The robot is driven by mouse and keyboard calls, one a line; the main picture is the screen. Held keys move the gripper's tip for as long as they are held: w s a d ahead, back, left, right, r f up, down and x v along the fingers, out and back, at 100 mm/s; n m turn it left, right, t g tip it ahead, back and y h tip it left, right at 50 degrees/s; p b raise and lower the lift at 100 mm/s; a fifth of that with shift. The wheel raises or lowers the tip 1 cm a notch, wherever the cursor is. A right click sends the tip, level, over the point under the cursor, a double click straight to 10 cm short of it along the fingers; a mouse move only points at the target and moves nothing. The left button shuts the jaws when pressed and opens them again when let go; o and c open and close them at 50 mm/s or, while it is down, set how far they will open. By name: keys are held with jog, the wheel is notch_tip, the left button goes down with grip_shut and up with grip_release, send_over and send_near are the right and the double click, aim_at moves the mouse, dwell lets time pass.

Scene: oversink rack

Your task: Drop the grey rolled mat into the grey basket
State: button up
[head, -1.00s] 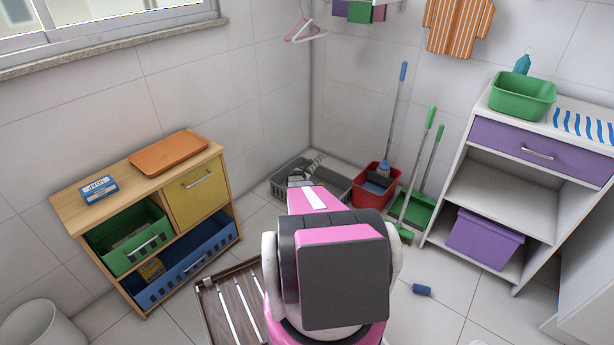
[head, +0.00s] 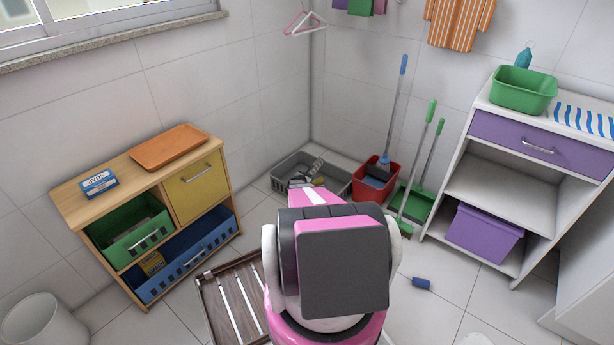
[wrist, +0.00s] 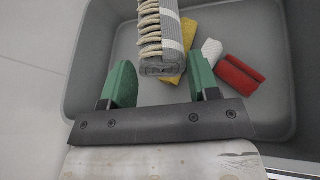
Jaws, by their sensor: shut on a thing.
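The grey rolled mat (wrist: 160,42) has a ribbed grey side and cream layered edges. My gripper (wrist: 161,82), with green finger pads, is shut on it. In the wrist view the mat reaches forward from between the fingers, over the inside of the grey basket (wrist: 85,65). In the head view the basket (head: 338,184) stands on the floor in the far corner, and the mat (head: 318,166) shows above it. My arm hides the basket's near side and most of the gripper there. I cannot tell the mat's height above the basket floor.
Inside the basket lie a red item (wrist: 240,75), a white item (wrist: 212,51) and a yellow cloth (wrist: 189,35). A red bucket (head: 370,190) stands just right of the basket, with a green dustpan (head: 412,203) beyond. A wooden cabinet (head: 180,215) stands left.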

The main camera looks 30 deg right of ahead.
jog(key=o, duration=1)
jog(key=shift+o, duration=0.2)
jog(key=shift+s, duration=0.1)
jog(key=v, duration=1)
jog(key=shift+a+r, duration=0.2)
jog(key=shift+a, duration=0.15)
jog(key=shift+s, duration=0.1)
